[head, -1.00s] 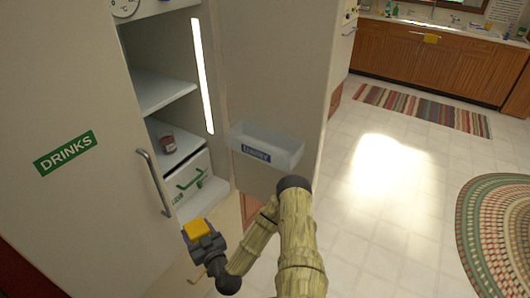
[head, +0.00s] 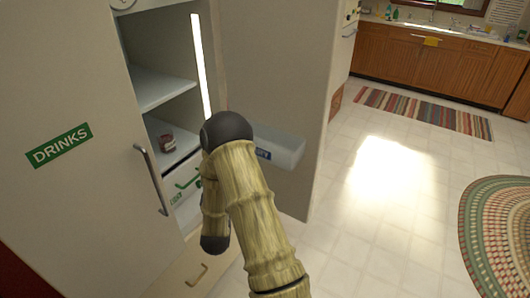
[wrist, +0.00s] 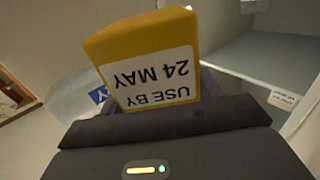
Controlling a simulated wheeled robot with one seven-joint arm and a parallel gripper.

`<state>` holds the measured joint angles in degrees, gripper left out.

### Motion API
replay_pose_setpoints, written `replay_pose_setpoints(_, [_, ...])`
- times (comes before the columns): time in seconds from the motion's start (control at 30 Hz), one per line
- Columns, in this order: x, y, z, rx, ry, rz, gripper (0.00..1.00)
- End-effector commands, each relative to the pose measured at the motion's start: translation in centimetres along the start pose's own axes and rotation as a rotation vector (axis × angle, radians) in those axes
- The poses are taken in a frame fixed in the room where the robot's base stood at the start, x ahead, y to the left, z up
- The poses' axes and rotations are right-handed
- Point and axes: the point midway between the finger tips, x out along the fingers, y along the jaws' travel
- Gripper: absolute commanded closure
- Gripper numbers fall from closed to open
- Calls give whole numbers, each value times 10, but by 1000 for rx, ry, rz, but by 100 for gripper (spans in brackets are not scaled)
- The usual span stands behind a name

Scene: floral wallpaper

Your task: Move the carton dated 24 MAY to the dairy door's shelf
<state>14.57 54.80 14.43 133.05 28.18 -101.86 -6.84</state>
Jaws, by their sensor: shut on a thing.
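The carton (wrist: 135,38) is yellow, with a white label reading USE BY 24 MAY, upside down in the wrist view. My gripper (wrist: 158,112) is shut on it. In the head view the gripper and carton are hidden behind my arm. The dairy door's shelf (head: 285,148) is a translucent bin on the inside of the open door, with a blue label partly covered by my arm. It also shows in the wrist view (wrist: 72,98), left of and beyond the carton; whether they touch I cannot tell.

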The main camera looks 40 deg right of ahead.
Motion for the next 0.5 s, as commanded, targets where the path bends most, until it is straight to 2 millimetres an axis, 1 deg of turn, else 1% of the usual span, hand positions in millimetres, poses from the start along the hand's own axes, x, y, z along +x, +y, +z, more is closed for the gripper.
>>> replay_pose_setpoints(0.03, [0,1,-16,3,10,31,65])
replay_pose_setpoints(0.27, [-8,24,-73,5,8,225,65])
replay_pose_setpoints(0.37, [-16,37,-100,7,8,315,65])
replay_pose_setpoints(0.5, [-34,57,-134,8,5,446,65])
